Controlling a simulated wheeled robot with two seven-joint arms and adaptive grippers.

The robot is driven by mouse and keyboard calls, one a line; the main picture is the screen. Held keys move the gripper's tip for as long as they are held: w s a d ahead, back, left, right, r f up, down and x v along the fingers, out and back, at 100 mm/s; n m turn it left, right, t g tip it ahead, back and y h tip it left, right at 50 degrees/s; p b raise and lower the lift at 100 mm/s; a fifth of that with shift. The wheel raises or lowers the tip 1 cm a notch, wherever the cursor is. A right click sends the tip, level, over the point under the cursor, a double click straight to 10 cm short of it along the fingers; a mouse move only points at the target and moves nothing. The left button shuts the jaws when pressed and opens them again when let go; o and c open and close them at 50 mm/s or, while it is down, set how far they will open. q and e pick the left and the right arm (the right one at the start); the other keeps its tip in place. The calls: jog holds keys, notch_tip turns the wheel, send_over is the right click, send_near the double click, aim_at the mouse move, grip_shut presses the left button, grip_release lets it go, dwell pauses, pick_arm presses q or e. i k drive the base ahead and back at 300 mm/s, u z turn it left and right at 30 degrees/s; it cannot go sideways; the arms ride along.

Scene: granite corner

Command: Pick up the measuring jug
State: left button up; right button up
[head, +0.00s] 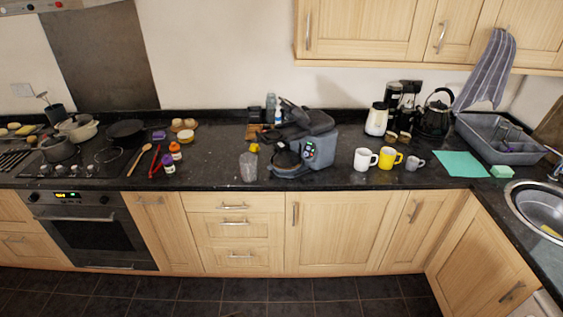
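A clear, see-through vessel (248,167), which looks like the measuring jug, stands upright on the dark granite counter near its front edge, left of a grey appliance. No handle or markings can be made out at this size. Nothing is touching it from above. Neither of my grippers shows in the head view.
A grey appliance (318,152) with its dark lid raised stands close on the jug's right. A small yellow thing (254,147) is just behind the jug. Small bottles (168,163) and utensils lie to its left. White (362,159) and yellow mugs (390,159) stand farther right.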

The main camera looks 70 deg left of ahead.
aim_at(248, 161)
jog(key=u, duration=0.15)
jog(key=i, duration=1.45)
jog(key=u, duration=1.05)
jog(key=i, duration=0.8)
jog(key=u, duration=0.95)
